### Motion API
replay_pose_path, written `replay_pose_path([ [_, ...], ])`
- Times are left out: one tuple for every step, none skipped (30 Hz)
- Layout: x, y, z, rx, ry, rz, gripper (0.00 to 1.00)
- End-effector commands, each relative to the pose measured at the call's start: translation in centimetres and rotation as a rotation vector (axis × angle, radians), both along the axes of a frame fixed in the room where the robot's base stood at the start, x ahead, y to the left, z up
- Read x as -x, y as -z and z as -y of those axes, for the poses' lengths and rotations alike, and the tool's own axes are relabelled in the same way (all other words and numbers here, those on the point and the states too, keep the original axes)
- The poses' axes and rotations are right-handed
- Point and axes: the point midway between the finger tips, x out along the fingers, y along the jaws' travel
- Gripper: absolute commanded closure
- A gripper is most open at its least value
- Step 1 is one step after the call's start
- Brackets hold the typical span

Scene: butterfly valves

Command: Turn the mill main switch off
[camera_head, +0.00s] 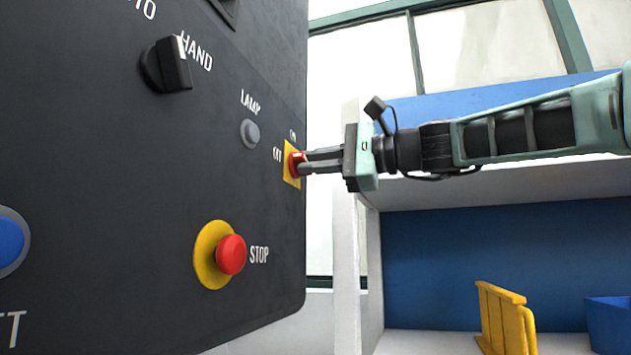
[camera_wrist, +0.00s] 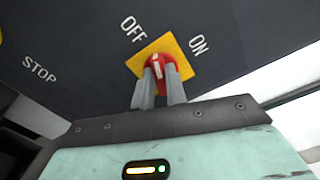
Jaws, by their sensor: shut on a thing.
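The main switch is a red knob (camera_head: 296,163) on a yellow plate (camera_head: 289,172), near the right edge of the dark panel (camera_head: 120,200). ON is printed above it and OFF to its left. My gripper (camera_head: 304,162) reaches in from the right, its two fingers closed on the knob. In the wrist view the fingers (camera_wrist: 159,78) sit on either side of the red knob (camera_wrist: 157,61). A white mark on the knob points roughly up, between the OFF and ON labels. The fingers hide part of the knob and plate.
The panel also carries a red STOP button (camera_head: 231,254) below the switch, a grey LAMP button (camera_head: 250,134), a black HAND selector (camera_head: 168,66) and a blue button (camera_head: 10,243). A yellow barrier (camera_head: 506,318) and blue bin (camera_head: 608,325) stand behind at lower right.

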Motion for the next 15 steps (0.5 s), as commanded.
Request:
replay_pose_path([
  [0.02,0.56,-0.02,0.014,-0.001,0.040,1.00],
  [0.02,0.56,-0.02,0.023,-0.001,0.062,1.00],
  [0.03,0.53,-0.01,0.033,-0.001,0.092,1.00],
  [0.01,0.55,-0.01,0.042,-0.001,0.113,1.00],
  [0.01,0.57,-0.01,0.050,-0.001,0.135,1.00],
  [0.00,0.53,-0.01,0.059,-0.001,0.160,1.00],
  [0.00,0.54,-0.01,0.066,-0.001,0.179,1.00],
  [-0.01,0.56,-0.01,0.073,-0.002,0.197,1.00],
  [0.01,0.51,0.00,0.081,-0.002,0.218,1.00],
  [0.01,0.49,0.00,0.086,-0.001,0.235,1.00],
  [0.01,0.50,-0.01,0.092,-0.001,0.248,1.00],
  [0.02,0.48,-0.01,0.099,-0.001,0.266,1.00],
  [0.02,0.45,0.00,0.103,-0.001,0.279,1.00],
  [0.03,0.44,0.00,0.107,-0.001,0.290,1.00],
  [0.02,0.44,-0.01,0.112,-0.001,0.302,1.00],
])
